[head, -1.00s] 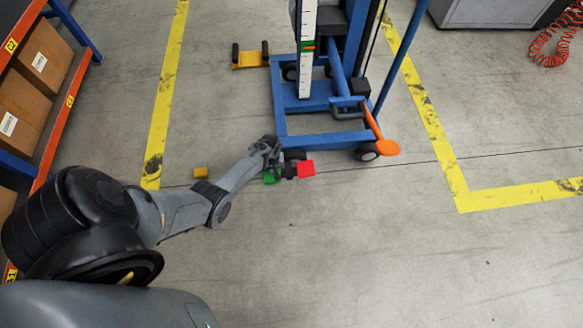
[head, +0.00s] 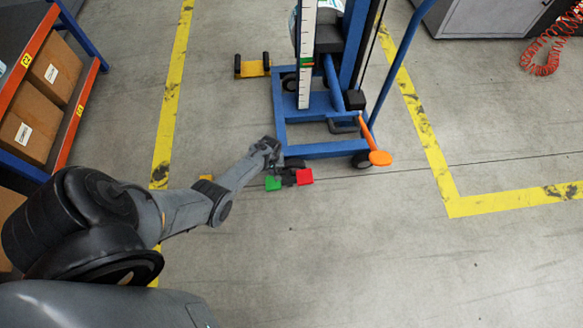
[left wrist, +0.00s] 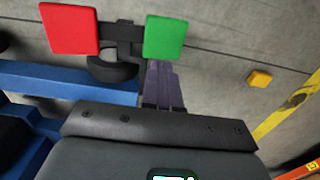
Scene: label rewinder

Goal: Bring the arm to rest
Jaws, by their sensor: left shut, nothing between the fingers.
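My left gripper (head: 274,150) is at the end of the arm from the left, just beyond the green pedal and beside the blue lift's front corner. In the left wrist view its fingers (left wrist: 163,88) are together with nothing between them. Their tips lie close to the green pedal (left wrist: 165,38) in that picture; I cannot tell whether they touch it. The green pedal (head: 273,183) and red pedal (head: 305,177) sit side by side on a dark bracket. The red pedal also shows in the left wrist view (left wrist: 70,30). My right gripper is in neither view.
The blue lift (head: 320,149) stands ahead, with an orange lever (head: 378,158) at its right. A small yellow block (left wrist: 260,79) lies on the floor. An orange and blue shelf with boxes (head: 52,70) is at left.

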